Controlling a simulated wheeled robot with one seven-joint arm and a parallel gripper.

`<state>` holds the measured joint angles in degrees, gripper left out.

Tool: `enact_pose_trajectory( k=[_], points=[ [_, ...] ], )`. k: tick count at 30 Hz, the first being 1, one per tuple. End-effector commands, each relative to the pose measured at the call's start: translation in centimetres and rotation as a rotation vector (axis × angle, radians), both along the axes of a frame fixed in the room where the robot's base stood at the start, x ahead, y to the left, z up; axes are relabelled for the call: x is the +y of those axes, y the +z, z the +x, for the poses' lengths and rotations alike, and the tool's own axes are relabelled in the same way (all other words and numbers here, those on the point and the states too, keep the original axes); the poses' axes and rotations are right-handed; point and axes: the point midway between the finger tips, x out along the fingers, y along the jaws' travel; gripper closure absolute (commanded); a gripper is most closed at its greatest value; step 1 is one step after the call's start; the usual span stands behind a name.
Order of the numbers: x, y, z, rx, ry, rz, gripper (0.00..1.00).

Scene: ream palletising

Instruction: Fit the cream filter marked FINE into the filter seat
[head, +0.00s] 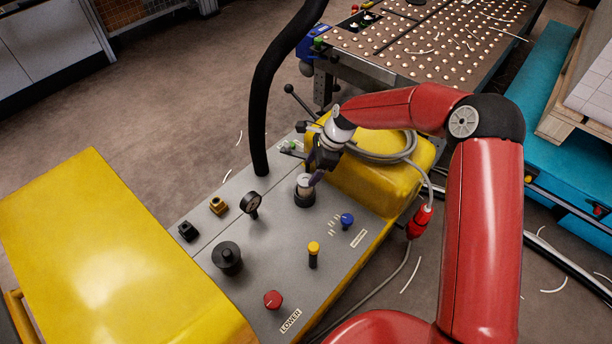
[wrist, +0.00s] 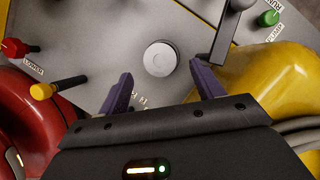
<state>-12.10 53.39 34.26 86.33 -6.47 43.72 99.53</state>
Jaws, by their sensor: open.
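A short cream cylinder with a pale round top, which looks like the filter (head: 305,184), stands upright in a dark round collar, which looks like the filter seat (head: 304,200), on the grey panel. In the wrist view I see the filter's pale top (wrist: 160,59) from above, with a dark rim around it. No FINE marking is legible. My gripper (head: 312,168) is open, close by the filter. In the wrist view the purple fingertips (wrist: 161,73) lie apart on either side of the filter, with gaps to both. How deep the filter sits cannot be told.
A thick black hose (head: 262,110) rises close by. A yellow housing (head: 365,185) with a coiled cable is beside my gripper.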

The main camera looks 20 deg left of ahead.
Motion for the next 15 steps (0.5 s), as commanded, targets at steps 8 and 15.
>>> enact_pose_trajectory(
  k=[8,15],
  points=[
    [-1.2,3.2,0.6,0.000,0.000,-0.001,0.33],
    [-1.3,3.5,0.7,0.001,0.000,0.000,0.33]
  ],
)
